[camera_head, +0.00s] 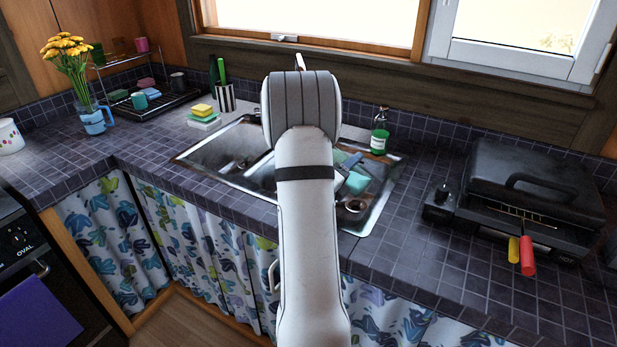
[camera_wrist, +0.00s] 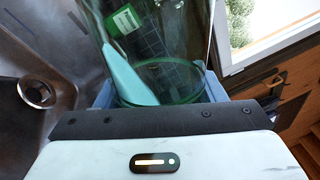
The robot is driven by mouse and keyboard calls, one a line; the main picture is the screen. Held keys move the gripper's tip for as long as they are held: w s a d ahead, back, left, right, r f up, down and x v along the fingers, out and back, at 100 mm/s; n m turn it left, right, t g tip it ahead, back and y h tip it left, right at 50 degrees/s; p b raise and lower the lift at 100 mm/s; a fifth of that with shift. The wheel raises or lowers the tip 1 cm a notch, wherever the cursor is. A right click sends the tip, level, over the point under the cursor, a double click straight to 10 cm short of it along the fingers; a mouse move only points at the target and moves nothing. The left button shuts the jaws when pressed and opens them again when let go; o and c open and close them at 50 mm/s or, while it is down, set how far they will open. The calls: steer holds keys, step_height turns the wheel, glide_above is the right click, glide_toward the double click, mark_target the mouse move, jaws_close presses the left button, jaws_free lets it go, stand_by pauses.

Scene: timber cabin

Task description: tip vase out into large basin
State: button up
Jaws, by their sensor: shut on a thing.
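In the wrist view, a clear green glass vase (camera_wrist: 178,50) stands between the blue-grey fingers of my gripper (camera_wrist: 160,88), which is shut on it. A teal shape (camera_wrist: 130,75) and a green label show in or through the glass; I cannot tell whether the teal shape is inside. The steel sink has a left basin (camera_head: 207,153) and a right part with a drain (camera_head: 355,206), partly behind my arm. A drain (camera_wrist: 36,92) also shows left of the vase in the wrist view. I cannot tell which basin is larger.
A green soap bottle (camera_head: 379,138) stands behind the sink. A teal item (camera_head: 355,183) lies in its right part. Sponges (camera_head: 203,115) and a striped holder (camera_head: 226,98) stand behind the left basin.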

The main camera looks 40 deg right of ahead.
steer(key=shift+r+n, duration=0.1)
steer(key=shift+n, duration=0.2)
steer(key=shift+w+r+n+p, duration=0.1)
steer(key=shift+w+n+p, duration=0.6)
steer(key=shift+n+p, duration=0.35)
steer(key=shift+w+a+n+t+p, duration=0.1)
steer(key=shift+w+n+t+p, duration=0.15)
steer(key=shift+n+p, duration=0.45)
steer(key=shift+w+n+t+p, duration=0.15)
steer(key=shift+n+t+p, duration=0.1)
steer(key=shift+n+p, duration=0.35)
stand_by(2.0)
